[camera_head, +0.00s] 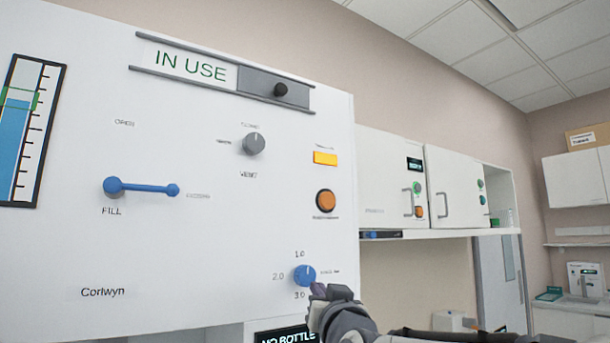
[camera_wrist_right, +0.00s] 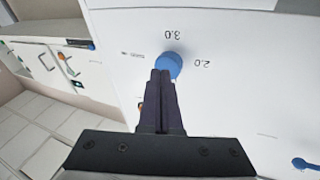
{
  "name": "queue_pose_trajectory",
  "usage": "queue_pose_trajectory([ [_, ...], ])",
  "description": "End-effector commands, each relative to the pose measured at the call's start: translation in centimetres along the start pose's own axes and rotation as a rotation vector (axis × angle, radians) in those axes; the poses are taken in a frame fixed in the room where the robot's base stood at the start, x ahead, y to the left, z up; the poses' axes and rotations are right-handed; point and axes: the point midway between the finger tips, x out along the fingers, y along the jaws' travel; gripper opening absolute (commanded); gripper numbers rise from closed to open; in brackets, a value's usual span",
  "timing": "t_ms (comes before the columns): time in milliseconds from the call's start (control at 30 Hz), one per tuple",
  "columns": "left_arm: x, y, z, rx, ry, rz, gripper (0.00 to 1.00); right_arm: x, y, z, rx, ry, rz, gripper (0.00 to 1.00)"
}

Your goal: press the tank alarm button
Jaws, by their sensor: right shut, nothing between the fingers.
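The white panel (camera_head: 230,285) carries a round orange button (camera_head: 326,201) in a dark ring, below a lit yellow rectangle (camera_head: 325,158). The small labels by both are too blurred to read. A blue knob (camera_head: 304,275) marked 1.0, 2.0, 3.0 is below the button. My right gripper (camera_head: 331,292) is shut and empty, just below and right of this knob. In the right wrist view the shut fingertips (camera_wrist_right: 160,76) overlap the knob (camera_wrist_right: 168,65); contact cannot be told. There, a sliver of orange (camera_wrist_right: 140,105) shows beside the fingers. My left gripper is out of view.
The panel also has a blue FILL lever (camera_head: 142,187), a grey knob (camera_head: 254,144), a blue level gauge (camera_head: 18,130) and an IN USE slider (camera_head: 280,90). White cabinets (camera_head: 390,165) hang at right.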

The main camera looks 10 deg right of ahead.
Motion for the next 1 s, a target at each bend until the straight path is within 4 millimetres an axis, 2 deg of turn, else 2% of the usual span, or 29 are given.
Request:
queue_pose_trajectory([
  [33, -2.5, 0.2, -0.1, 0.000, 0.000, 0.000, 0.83, 0.7, 1.0, -4.5, -0.001, 0.067, 0.038, 0.00],
  [100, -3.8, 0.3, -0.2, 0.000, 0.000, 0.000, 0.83, 1.0, 2.4, -8.4, -0.003, 0.152, 0.084, 0.00],
  [200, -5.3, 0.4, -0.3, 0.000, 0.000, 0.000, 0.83, 1.1, 4.1, -12.9, -0.006, 0.252, 0.139, 0.00],
  [333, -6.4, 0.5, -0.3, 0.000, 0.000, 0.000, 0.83, 0.8, 5.5, -16.6, -0.011, 0.340, 0.189, 0.00],
  [500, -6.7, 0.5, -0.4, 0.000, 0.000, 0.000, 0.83, 0.5, 6.2, -18.1, -0.015, 0.382, 0.213, 0.00],
  [833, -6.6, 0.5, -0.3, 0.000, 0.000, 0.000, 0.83, 0.5, 6.2, -18.0, -0.015, 0.381, 0.212, 0.00],
  [1000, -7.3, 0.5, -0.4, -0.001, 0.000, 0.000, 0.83, 1.5, 5.8, -17.9, -0.014, 0.378, 0.211, 0.00],
])
